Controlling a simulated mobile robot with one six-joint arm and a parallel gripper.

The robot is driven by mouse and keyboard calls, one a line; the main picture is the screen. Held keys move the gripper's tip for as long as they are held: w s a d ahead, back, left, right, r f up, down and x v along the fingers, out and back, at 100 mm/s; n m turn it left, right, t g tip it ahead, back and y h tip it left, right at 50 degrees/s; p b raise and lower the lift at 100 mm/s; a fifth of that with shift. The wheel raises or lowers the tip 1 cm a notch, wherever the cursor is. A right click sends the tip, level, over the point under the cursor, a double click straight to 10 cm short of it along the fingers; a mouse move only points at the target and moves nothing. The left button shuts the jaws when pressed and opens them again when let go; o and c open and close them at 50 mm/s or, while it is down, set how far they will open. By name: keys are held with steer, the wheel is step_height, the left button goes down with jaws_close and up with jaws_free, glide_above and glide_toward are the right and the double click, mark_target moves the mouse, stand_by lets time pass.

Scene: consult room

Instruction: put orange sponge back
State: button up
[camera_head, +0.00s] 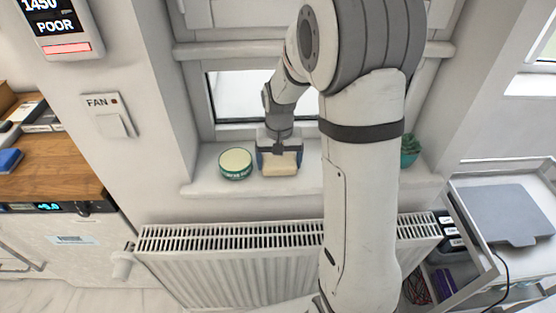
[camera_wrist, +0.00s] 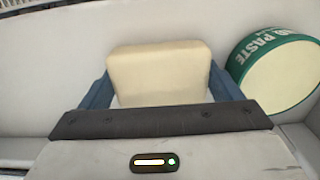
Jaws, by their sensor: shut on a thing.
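My gripper (camera_head: 279,158) is at the window sill, its blue fingers on both sides of a pale cream block (camera_head: 280,169). The block looks like a sponge, but its colour is cream, not orange. In the wrist view the block (camera_wrist: 160,72) sits between the two fingers (camera_wrist: 158,95), and my gripper is shut on it. The block is at the sill (camera_head: 212,185); I cannot tell whether it rests on it or is just above. No orange sponge shows in either view.
A round green-and-cream paste tin (camera_head: 236,164) stands on the sill just left of my gripper; it is on the right in the wrist view (camera_wrist: 283,75). A green potted plant (camera_head: 410,150) stands right, behind my arm. A radiator (camera_head: 230,250) is below the sill.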

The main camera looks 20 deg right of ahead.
mark_target(279, 160)
steer(key=shift+s, duration=0.1)
steer(key=shift+f, duration=0.2)
steer(key=o, duration=0.7)
step_height(279, 160, up, 12)
steer(key=f, duration=0.1)
steer(key=s+r+t, duration=0.1)
steer(key=s, duration=0.5)
steer(key=s+n+t, duration=0.1)
steer(key=s, duration=0.6)
steer(key=s+r+n+t, duration=0.1)
steer(key=s, duration=0.6)
steer(key=shift+r, duration=0.35)
